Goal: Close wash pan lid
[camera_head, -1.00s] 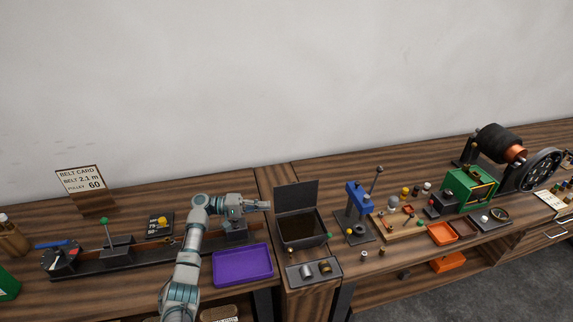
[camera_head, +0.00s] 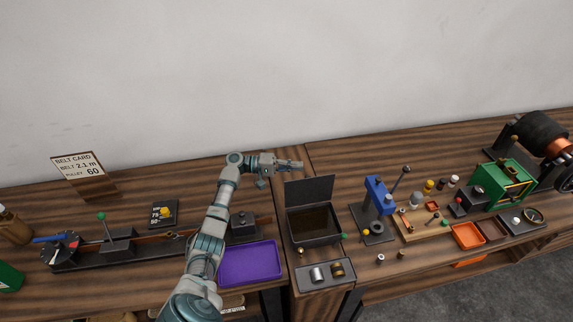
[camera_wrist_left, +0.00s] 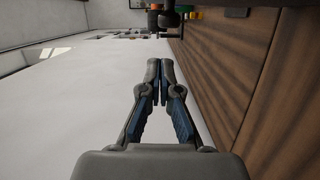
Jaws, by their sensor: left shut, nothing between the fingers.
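The wash pan (camera_head: 313,226) is a dark box on the wooden bench in the head view. Its lid (camera_head: 309,190) stands upright at the back edge, so the pan is open and its brownish inside shows. My left gripper (camera_head: 297,164) is shut and empty. It is behind and above the lid's top left corner, apart from it as far as I can tell. In the left wrist view my left gripper (camera_wrist_left: 157,70) shows with fingers together and nothing between them; the pan is not seen there. My right gripper is not in view.
A purple tray (camera_head: 249,263) lies left of the pan. A grey tray (camera_head: 325,275) with small metal parts lies in front. A blue press (camera_head: 378,196) stands to the right. A green box (camera_head: 503,185) is further right. The white wall rises behind the bench.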

